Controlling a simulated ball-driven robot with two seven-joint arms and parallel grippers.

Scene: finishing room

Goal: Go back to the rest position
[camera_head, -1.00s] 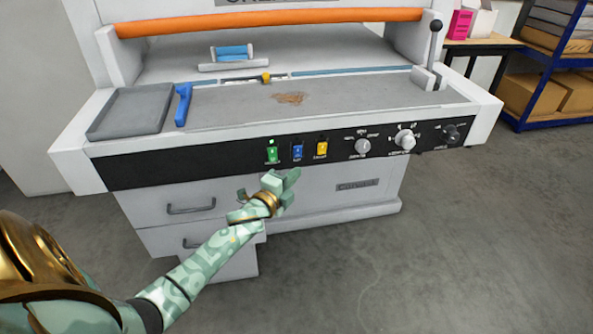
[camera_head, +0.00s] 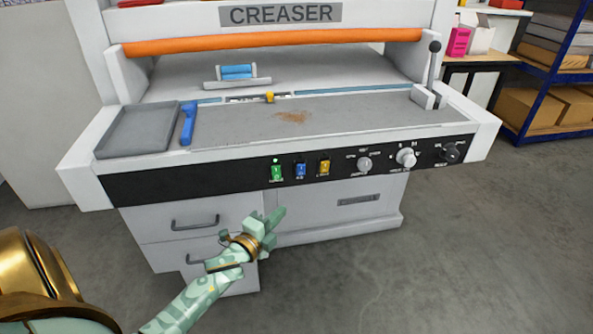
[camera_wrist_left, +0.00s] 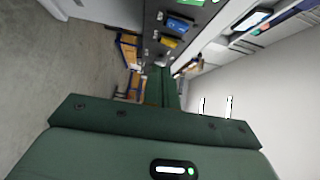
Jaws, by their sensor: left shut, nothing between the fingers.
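My left gripper (camera_head: 272,219) is shut and empty. It is in front of the creaser's lower cabinet, below the control panel, and appears apart from it. In the left wrist view its shut fingers (camera_wrist_left: 162,85) point toward the dark panel. The creaser (camera_head: 240,200) is a white machine with a black control panel (camera_head: 225,178). The panel carries a green switch (camera_head: 277,171), a blue switch (camera_head: 301,170), a yellow switch (camera_head: 323,167) and several knobs to their right. My right gripper is not in view.
A brown patch (camera_head: 292,117) marks the bed's middle. A lever (camera_head: 433,70) stands at the right. Shelving with boxes (camera_head: 530,109) is at far right. The floor in front at right is clear.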

